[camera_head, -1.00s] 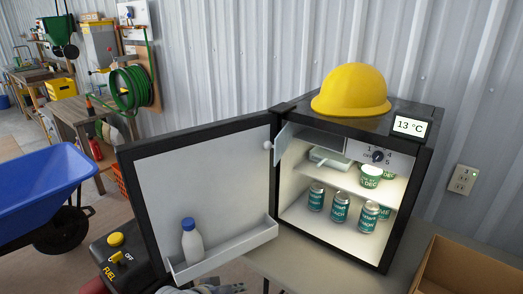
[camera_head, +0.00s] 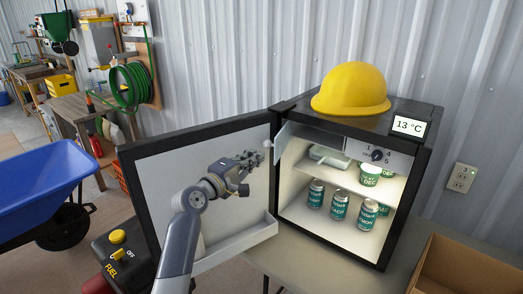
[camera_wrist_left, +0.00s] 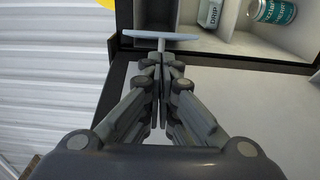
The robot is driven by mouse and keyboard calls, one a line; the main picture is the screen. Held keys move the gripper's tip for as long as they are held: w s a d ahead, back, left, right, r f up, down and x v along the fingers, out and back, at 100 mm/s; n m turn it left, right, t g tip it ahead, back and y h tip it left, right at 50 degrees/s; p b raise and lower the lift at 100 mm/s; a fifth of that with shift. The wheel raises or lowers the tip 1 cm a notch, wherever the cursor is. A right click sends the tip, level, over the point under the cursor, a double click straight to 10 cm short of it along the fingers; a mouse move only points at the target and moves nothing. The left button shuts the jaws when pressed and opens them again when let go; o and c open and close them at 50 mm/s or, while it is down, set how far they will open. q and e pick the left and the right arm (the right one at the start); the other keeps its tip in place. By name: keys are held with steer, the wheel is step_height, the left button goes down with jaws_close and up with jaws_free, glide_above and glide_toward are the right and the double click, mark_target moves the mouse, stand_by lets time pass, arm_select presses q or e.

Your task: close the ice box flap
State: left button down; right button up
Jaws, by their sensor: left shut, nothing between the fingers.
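The small fridge (camera_head: 425,172) stands open on a table. Its ice box flap (camera_head: 284,141) is swung open at the upper left of the interior, with a round white knob (camera_head: 267,144) on its outer face. In the left wrist view the flap (camera_wrist_left: 183,37) shows nearly edge-on, with its knob stem (camera_wrist_left: 161,45) just beyond the fingertips. My left gripper (camera_head: 257,157) is shut and empty, in front of the open door, close to the knob; contact cannot be told. My right gripper is out of view.
The fridge door (camera_head: 160,190) is wide open to the left. A yellow hard hat (camera_head: 350,90) rests on top. A cardboard box (camera_head: 465,270) is at the lower right.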

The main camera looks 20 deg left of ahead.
mark_target(270, 146)
arm_select(q)
steer(key=shift+x, duration=2.15)
steer(key=shift+p, duration=0.35)
